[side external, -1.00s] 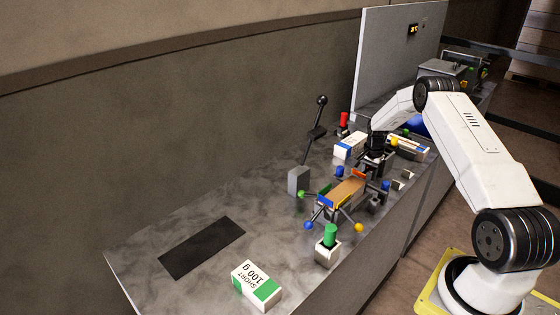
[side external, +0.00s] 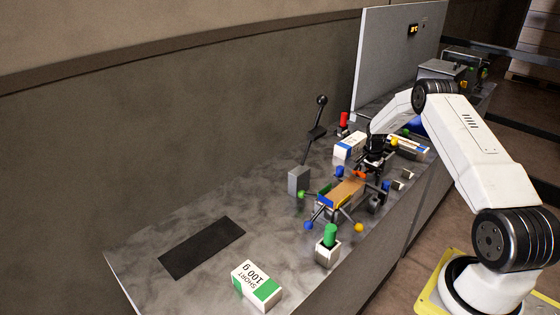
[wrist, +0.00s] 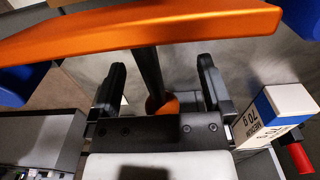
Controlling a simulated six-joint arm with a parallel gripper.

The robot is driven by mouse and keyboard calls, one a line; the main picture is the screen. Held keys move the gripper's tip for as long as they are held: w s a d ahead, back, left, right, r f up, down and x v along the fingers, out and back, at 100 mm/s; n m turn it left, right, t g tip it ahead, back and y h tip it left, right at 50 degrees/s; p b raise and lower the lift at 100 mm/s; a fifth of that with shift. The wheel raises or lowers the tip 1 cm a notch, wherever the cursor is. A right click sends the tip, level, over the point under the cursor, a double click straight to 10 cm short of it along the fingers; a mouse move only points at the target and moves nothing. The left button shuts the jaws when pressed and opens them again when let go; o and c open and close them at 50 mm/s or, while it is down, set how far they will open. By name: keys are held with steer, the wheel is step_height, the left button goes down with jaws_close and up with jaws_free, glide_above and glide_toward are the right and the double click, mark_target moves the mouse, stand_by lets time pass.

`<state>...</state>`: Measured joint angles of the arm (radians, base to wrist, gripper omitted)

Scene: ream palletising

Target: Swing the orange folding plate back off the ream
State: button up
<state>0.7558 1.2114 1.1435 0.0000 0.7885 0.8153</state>
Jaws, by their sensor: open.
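In the wrist view the orange folding plate (wrist: 150,28) spans the top of the picture. A dark rod runs from it to an orange knob (wrist: 161,103). My gripper (wrist: 160,85) is open, with one finger on each side of the rod and gaps between. In the side view my gripper (side external: 373,168) is down at the far end of the folding fixture, beside a small orange part (side external: 359,174). The brown-topped ream (side external: 345,191) lies in the fixture. How far the plate covers it is hard to tell.
A blue-and-white pack (side external: 349,146) stands behind my gripper; it also shows in the wrist view (wrist: 272,113). A black-knobbed lever (side external: 316,132) stands left of the fixture. A green-marked box (side external: 257,285) and dark mat (side external: 202,248) lie near; the table around the mat is clear.

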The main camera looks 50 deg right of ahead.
steer(key=shift+r, duration=0.1)
steer(key=shift+r, duration=3.45)
